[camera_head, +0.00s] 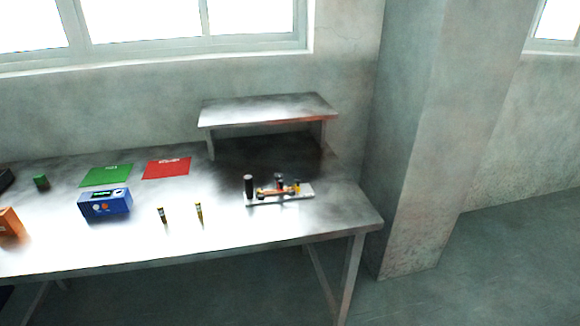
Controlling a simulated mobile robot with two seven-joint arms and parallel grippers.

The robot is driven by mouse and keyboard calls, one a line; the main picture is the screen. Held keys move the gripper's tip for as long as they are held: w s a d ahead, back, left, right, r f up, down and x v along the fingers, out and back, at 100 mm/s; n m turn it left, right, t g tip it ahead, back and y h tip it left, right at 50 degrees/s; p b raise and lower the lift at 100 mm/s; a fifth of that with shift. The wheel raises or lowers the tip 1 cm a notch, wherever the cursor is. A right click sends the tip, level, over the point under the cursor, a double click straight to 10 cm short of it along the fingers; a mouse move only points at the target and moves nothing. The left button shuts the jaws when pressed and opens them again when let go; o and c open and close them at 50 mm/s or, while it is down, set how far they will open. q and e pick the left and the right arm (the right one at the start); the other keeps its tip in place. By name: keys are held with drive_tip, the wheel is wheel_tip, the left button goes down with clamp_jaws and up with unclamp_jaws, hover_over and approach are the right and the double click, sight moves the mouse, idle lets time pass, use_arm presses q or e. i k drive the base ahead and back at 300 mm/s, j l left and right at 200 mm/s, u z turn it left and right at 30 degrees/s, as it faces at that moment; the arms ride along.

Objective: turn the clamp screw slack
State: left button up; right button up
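A small fixture (300,191) stands on the right part of the metal workbench (240,226). It has a pale base plate, a dark upright cylinder (248,186) at its left end, an orange-brown bar (270,192) lying across it, and small dark and yellow parts at its right. The clamp screw is too small to tell apart from these parts. Neither of my grippers is in view.
A raised metal shelf (265,108) stands behind the fixture. Left of it are two small upright cylinders (199,212), a red mat (166,168), a green mat (106,175), a blue device (105,203) and an orange box (10,223). A concrete pillar (425,130) stands right of the bench.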

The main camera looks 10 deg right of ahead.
sight(277, 176)
drive_tip(key=i+l, duration=0.15)
drive_tip(key=l, duration=0.2)
drive_tip(key=i+l, duration=0.1)
drive_tip(key=l, duration=0.2)
drive_tip(key=i+l, duration=0.15)
drive_tip(key=l, duration=0.2)
drive_tip(key=i+l, duration=0.1)
drive_tip(key=l, duration=0.25)
drive_tip(key=i+l, duration=0.15)
drive_tip(key=l, duration=0.15)
